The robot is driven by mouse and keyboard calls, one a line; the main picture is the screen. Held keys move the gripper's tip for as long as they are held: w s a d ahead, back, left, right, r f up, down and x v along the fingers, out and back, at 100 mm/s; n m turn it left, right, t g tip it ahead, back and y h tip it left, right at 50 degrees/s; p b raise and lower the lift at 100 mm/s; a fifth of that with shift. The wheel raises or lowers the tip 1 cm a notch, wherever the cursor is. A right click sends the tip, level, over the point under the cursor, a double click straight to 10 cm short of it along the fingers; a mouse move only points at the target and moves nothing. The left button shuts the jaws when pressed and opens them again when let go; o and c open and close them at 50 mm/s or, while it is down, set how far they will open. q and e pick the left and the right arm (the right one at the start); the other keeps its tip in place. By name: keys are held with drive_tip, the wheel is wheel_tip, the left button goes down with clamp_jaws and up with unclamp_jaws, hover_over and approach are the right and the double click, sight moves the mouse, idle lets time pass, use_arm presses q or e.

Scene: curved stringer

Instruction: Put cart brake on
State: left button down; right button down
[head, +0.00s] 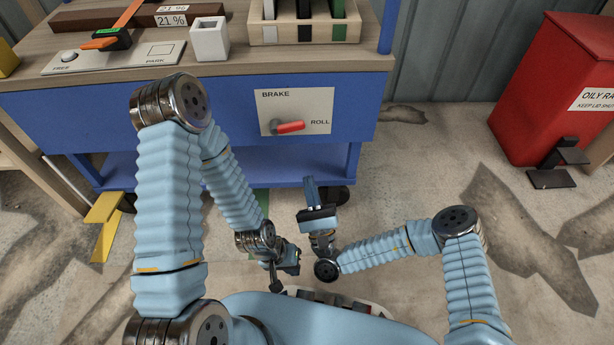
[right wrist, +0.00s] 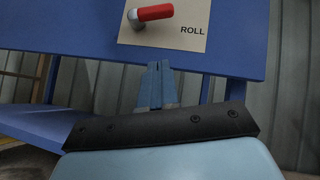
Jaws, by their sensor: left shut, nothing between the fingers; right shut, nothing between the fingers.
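The cart's brake lever has a red handle (head: 291,127) on a grey pivot, mounted on a pale panel (head: 318,98) on the blue cart front. The panel reads BRAKE above and ROLL at right; the handle points right, towards ROLL. The red handle (right wrist: 153,12) also shows at the top of the right wrist view. My right gripper (head: 309,182) is shut and empty, below the panel and apart from the lever; its blue fingers (right wrist: 160,72) point towards the cart. My left gripper (head: 290,264) is shut and empty, lower and nearer my body.
The cart top (head: 340,52) holds a white square cup (head: 209,40), a tray of upright items (head: 312,30), and a FREE/PARK plate (head: 115,58). A red bin (head: 555,85) stands at right. A yellow bracket (head: 104,222) is at the lower left. Cracked floor right of the cart is open.

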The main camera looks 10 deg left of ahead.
sight(287, 126)
use_arm(q)
drive_tip(key=shift+f+b, duration=0.6)
drive_tip(key=shift+f, duration=0.1)
use_arm(e)
drive_tip(key=w+a+r, duration=0.4)
drive_tip(key=r, duration=0.5)
drive_tip(key=shift+w, duration=0.2)
